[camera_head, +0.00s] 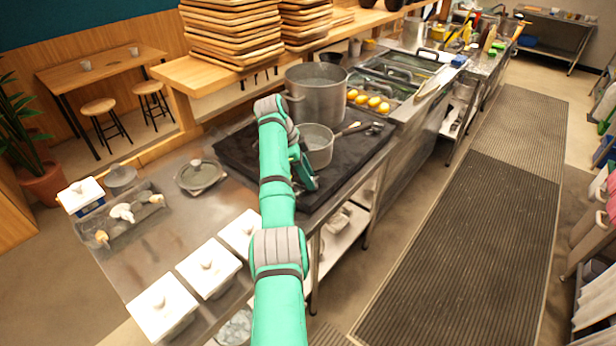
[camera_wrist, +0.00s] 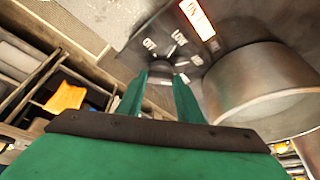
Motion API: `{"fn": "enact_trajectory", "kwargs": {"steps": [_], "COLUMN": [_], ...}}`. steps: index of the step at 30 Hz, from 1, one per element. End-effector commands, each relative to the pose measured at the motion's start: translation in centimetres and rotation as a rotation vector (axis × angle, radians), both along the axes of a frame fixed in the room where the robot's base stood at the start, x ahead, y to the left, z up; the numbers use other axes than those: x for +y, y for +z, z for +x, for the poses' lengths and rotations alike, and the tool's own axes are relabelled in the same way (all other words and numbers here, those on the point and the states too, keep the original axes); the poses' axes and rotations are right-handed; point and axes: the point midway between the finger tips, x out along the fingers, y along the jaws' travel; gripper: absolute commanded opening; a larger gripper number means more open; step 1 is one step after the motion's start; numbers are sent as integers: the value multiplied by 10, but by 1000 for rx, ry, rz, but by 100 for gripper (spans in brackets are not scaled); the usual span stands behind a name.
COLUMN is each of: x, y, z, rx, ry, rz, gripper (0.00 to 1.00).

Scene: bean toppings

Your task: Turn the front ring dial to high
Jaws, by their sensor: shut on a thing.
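The front ring dial (camera_wrist: 162,77) shows between my fingertips in the wrist view, on the dark stove panel (camera_wrist: 228,35). White marks ring it; I can read OFF and LOW, while the others are too small or turned to read surely. My gripper (camera_wrist: 163,84) is shut on the dial, one finger on each side. Which mark the dial points to cannot be told. In the head view my gripper (camera_head: 305,170) is at the front edge of the black stove (camera_head: 235,150), and the dial is hidden there.
A small steel pot (camera_head: 317,148) with a handle stands close beside my gripper; it also fills the right of the wrist view (camera_wrist: 262,95). A big stockpot (camera_head: 318,95) stands behind it. A lit red-and-white sign (camera_wrist: 197,18) is on the panel. The floor mat (camera_head: 460,230) is clear.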

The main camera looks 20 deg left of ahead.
Motion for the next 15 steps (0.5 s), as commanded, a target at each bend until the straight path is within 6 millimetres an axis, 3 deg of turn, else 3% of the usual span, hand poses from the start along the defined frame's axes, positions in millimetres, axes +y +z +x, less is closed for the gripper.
{"fn": "enact_trajectory", "kwargs": {"steps": [15], "x": [0], "y": [1], "z": [3], "rx": [-1], "ry": [-212], "rz": [0], "gripper": [10]}}
